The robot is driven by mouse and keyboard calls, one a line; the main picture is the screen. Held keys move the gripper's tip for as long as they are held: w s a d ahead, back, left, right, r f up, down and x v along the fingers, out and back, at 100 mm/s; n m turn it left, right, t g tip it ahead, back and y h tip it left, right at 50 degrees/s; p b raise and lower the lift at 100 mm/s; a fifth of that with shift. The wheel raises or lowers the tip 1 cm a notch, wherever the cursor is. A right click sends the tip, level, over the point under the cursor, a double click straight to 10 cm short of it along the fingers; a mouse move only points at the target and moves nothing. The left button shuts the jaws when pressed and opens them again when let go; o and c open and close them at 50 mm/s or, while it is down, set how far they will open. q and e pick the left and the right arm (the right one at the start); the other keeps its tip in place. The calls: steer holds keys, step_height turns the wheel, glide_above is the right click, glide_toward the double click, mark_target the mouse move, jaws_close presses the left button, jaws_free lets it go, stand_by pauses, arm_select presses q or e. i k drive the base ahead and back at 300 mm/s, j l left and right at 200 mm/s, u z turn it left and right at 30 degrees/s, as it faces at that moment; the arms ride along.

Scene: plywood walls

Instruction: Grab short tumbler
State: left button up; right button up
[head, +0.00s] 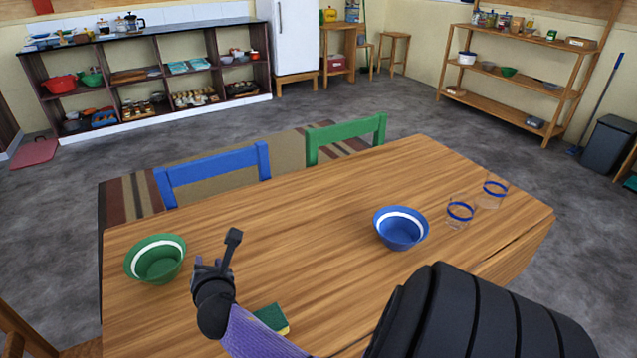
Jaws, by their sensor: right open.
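Two clear glass tumblers with blue bands stand upright at the right end of the wooden table: a nearer tumbler (460,212) and a farther tumbler (492,192). They look close in height, and I cannot tell which is the short one. My right gripper (216,260) is open and empty above the left part of the table, between the green bowl and the sponge. It is far to the left of both tumblers. My left gripper is not in view.
The table (320,220) also holds a blue bowl (400,230) just left of the tumblers, a green bowl (156,260) and a green-and-yellow sponge (271,318). A blue chair (215,165) and a green chair (345,130) stand behind. The table's middle is clear.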

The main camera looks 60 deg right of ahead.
mark_target(460, 213)
steer(key=z, duration=2.95)
steer(key=i, duration=0.1)
